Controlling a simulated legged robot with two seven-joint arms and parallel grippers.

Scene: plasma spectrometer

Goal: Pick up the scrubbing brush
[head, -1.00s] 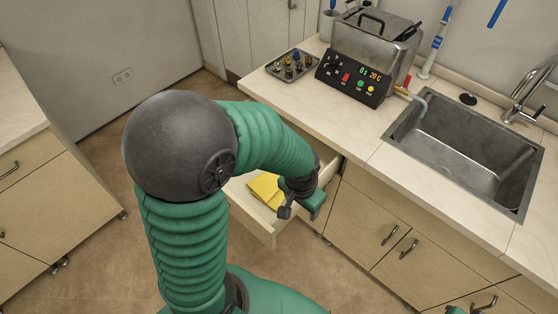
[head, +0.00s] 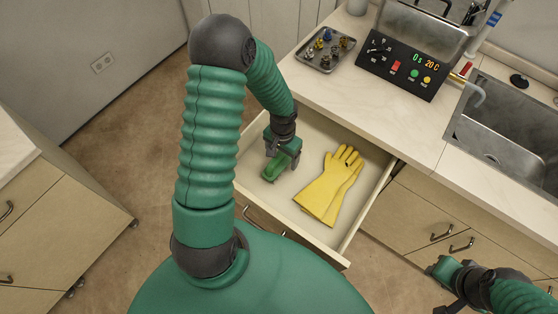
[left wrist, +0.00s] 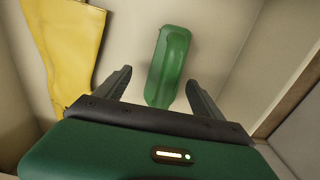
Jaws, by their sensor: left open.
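The scrubbing brush (head: 275,168), a green rounded block, lies in the left part of the open drawer. It also shows in the left wrist view (left wrist: 168,62), lying lengthwise away from me. My left gripper (head: 282,160) reaches down into the drawer over the brush. In the left wrist view its two dark fingers (left wrist: 158,80) are apart, with the brush's near end between them in the picture; I see no grip on it. My right gripper (head: 447,280) is at the lower right, outside the drawer, and its jaw state is unclear.
Yellow rubber gloves (head: 330,188) lie in the drawer right of the brush. The drawer's walls (head: 300,236) surround both closely. Above are the countertop, a tray of small parts (head: 326,50), a control panel (head: 400,68) and a sink (head: 510,130).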

